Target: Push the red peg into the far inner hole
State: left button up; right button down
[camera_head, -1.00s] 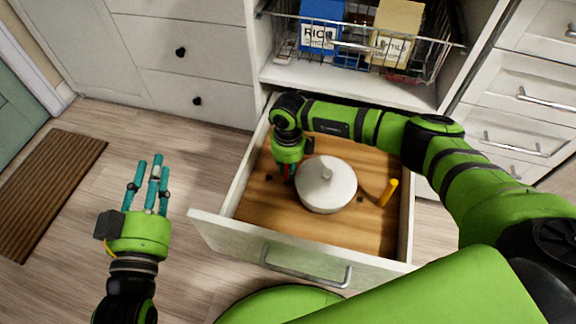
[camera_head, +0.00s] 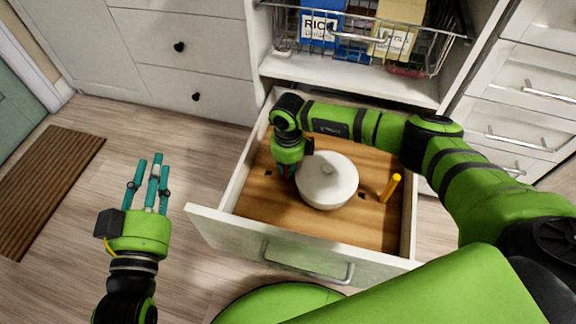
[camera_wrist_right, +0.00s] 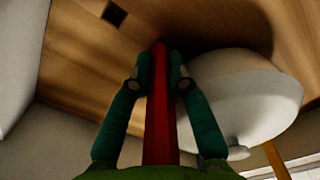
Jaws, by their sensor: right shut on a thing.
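My right gripper (camera_head: 287,172) reaches down into the open drawer, left of the white lidded pot (camera_head: 327,180). In the right wrist view, its teal fingers (camera_wrist_right: 158,78) are shut on the red peg (camera_wrist_right: 160,125). The peg points at the wooden drawer floor (camera_head: 300,222); whether its tip is in a hole cannot be told. A square dark hole (camera_wrist_right: 114,14) shows in the floor, apart from the tip. In the head view, dark holes show left of the gripper (camera_head: 268,173) and right of the pot (camera_head: 362,196). My left gripper (camera_head: 150,185) is open and empty over the room floor.
A yellow peg (camera_head: 391,187) stands tilted at the drawer's right side. The pot (camera_wrist_right: 245,95) is close beside my right fingers. The drawer's side wall (camera_head: 250,150) is to the left. A wire basket (camera_head: 365,45) with food boxes is above the drawer at the back.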

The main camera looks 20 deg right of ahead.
jog(key=c, duration=1.1)
grip_release()
jog(key=shift+f, duration=0.1)
notch_tip(320, 180, up, 12)
jog(key=shift+r, duration=0.1)
